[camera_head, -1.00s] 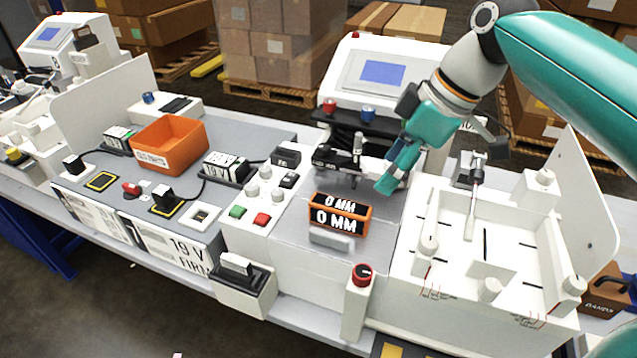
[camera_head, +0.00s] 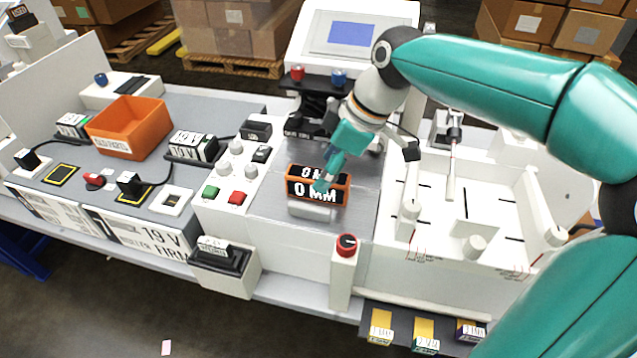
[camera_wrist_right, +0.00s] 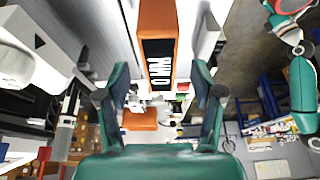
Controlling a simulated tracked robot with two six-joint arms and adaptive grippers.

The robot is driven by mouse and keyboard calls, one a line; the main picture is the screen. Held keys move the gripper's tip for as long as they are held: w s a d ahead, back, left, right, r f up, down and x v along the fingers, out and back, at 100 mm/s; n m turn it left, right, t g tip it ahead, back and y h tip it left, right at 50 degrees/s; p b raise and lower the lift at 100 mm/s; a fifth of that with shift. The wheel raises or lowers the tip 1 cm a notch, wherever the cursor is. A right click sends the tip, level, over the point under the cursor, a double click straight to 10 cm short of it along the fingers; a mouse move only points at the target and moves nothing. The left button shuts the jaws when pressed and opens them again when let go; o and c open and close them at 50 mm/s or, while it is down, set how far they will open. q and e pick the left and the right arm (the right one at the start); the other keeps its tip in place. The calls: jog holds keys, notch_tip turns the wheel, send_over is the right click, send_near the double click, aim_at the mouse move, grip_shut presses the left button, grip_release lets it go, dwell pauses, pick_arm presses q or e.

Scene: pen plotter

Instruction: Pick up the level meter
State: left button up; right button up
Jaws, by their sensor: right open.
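The level meter, an orange-framed block with a black face reading "0 MM" (camera_head: 318,192), stands on the grey plate in the middle of the bench. In the right wrist view the level meter (camera_wrist_right: 159,50) lies ahead, between the lines of the two fingers. My right gripper (camera_head: 326,182) reaches down from the upper right, and its fingers cover part of the meter's top and face. In the right wrist view my right gripper (camera_wrist_right: 160,85) is open, with a gap on each side of the meter. I cannot tell whether a finger touches it. My left gripper is not in view.
A red-topped post (camera_head: 346,245) stands in front of the meter. Green and red buttons (camera_head: 237,198) are left of it. An orange bin (camera_head: 130,128) sits farther left. A white walled tray (camera_head: 470,205) is to the right, and a screen unit (camera_head: 352,35) stands behind.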

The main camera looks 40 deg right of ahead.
jog(key=x, duration=0.5)
jog(key=shift+w, duration=0.15)
grip_shut()
